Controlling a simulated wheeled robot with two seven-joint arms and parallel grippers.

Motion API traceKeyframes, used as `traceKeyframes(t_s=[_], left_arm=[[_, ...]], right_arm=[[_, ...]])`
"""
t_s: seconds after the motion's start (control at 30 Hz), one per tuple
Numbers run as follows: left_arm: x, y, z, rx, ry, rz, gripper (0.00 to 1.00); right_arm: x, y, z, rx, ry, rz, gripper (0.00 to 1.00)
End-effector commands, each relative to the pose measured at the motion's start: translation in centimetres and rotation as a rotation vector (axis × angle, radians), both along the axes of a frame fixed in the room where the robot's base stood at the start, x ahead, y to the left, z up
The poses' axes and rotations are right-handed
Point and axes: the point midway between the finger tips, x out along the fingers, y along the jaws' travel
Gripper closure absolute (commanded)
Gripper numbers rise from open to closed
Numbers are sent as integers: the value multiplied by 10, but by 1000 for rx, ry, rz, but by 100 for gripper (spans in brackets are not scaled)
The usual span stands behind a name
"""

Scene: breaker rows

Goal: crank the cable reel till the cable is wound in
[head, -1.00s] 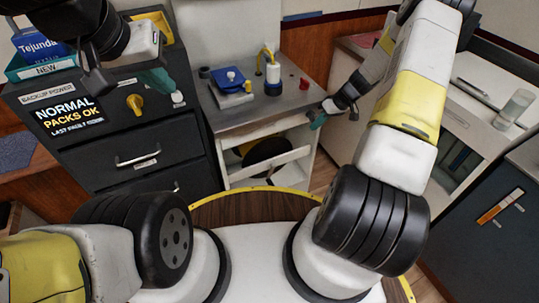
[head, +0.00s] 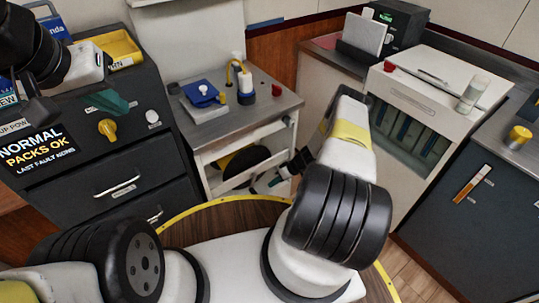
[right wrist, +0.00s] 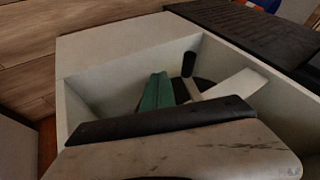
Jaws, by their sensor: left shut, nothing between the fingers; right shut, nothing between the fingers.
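The cable reel appears to be the dark round disc (head: 250,157) in the open white compartment under the small metal-topped table. Something yellow shows at its left side. In the right wrist view, part of a dark disc and an upright black knob (right wrist: 188,64) on a pale bar show inside white walls; the knob looks like the crank handle. My right gripper (head: 264,181) is at the compartment front. Its shut green fingers (right wrist: 155,92) are left of the knob, apparently apart from it. My left gripper (head: 107,101) is shut and empty before the dark cabinet. The cable's end is hidden.
The dark cabinet (head: 105,160) with a yellow knob stands left of the table. A blue device (head: 203,93) and a yellow-and-white item (head: 244,85) stand on the tabletop. A white cabinet (head: 420,110) is at the right. White walls enclose the compartment closely.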

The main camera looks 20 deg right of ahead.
Motion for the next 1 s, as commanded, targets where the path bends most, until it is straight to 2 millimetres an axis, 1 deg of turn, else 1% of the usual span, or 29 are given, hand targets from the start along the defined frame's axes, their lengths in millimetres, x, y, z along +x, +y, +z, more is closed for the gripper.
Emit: traceKeyframes(t_s=[0.03,0.13,0.3,0.43,0.6,0.87,1.0], left_arm=[[0,0,0,0,0,0,100],[0,0,0,0,0,0,100],[0,0,0,0,0,0,100],[0,0,0,0,0,0,100],[0,0,0,0,0,0,100],[0,0,0,0,0,0,100],[0,0,0,0,0,0,100]], right_arm=[[1,8,-9,1,2,3,100],[5,18,-23,0,1,2,100],[-3,39,-21,2,2,1,100],[-7,50,-20,2,1,0,100],[-8,53,-20,0,1,-1,100],[-8,53,-20,0,1,-1,100],[-12,54,-20,11,5,-1,100]])
